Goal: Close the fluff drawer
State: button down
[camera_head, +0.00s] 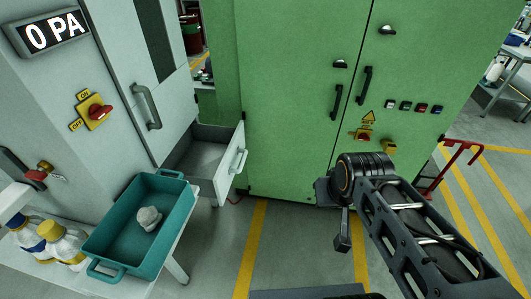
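The fluff drawer (237,157) stands pulled out of the lower part of the pale grey machine (120,60). Its inside looks empty, and its white front carries a handle (239,161). My gripper (335,215) is to the right of the drawer, in front of the green cabinet and apart from both as far as I can see. It points downward and its fingers show only in part, so whether it is open or shut is unclear.
A teal tray (178,217) holding a grey lump of fluff (149,218) sits on a white table left of the drawer, with bottles (62,246) beside it. A green cabinet (290,100) stands behind. Floor between drawer and gripper is clear. A red stand (447,165) is at right.

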aim_at(208, 157)
jog(key=u, duration=0.35)
jog(key=i, duration=0.85)
jog(key=u, duration=0.8)
